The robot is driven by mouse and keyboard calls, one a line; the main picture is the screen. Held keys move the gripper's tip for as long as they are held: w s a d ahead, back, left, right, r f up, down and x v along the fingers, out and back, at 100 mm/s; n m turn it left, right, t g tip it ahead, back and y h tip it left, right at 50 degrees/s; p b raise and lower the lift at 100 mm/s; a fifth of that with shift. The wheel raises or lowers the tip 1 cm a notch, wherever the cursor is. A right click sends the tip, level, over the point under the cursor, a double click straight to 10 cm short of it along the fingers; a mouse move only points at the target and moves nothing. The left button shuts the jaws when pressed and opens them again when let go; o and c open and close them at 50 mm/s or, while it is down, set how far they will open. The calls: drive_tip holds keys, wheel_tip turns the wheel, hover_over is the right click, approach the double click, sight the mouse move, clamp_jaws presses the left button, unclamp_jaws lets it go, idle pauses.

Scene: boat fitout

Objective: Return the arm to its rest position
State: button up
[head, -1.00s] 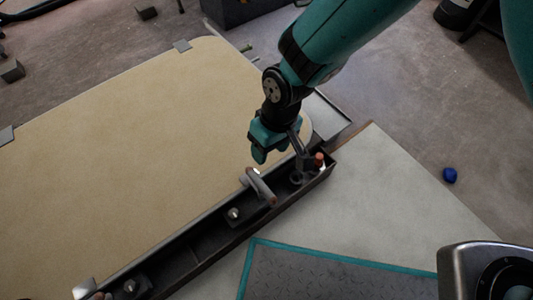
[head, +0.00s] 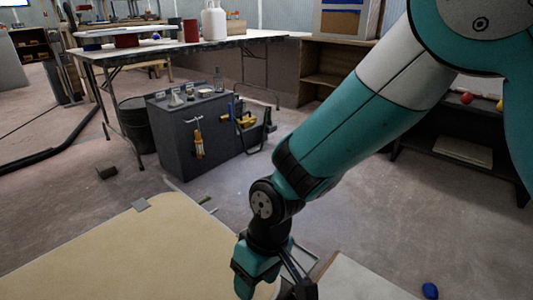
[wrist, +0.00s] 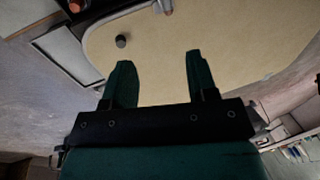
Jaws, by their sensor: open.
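My arm reaches down from the upper right in the head view, teal and light grey with a black wrist joint. My gripper (head: 258,274) is at the bottom of that view, above the tan panel (head: 150,250), with its lower end near the frame's edge. In the wrist view its two dark green fingers (wrist: 159,64) are spread apart with nothing between them. The tan panel (wrist: 240,60) lies beyond them. A small dark round piece (wrist: 122,41) shows on the panel, apart from the fingers.
A dark grey cabinet (head: 190,135) with tools stands behind the panel. A long workbench (head: 150,48) is further back, with a black bin (head: 136,124) below. Open floor (head: 370,210) lies right of the arm.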

drive_tip(key=s+d+r+m+t+y+p, duration=0.1)
drive_tip(key=s+d+r, duration=0.4)
drive_tip(key=d+r, duration=0.5)
drive_tip(key=s+d+r+m+t+y+p, duration=0.1)
drive_tip(key=s+d+r, duration=0.3)
drive_tip(key=d+r, duration=0.5)
wheel_tip(320, 180, up, 40)
drive_tip(key=a+p, duration=0.2)
drive_tip(key=p, duration=3.6)
drive_tip(key=shift+s, duration=0.1)
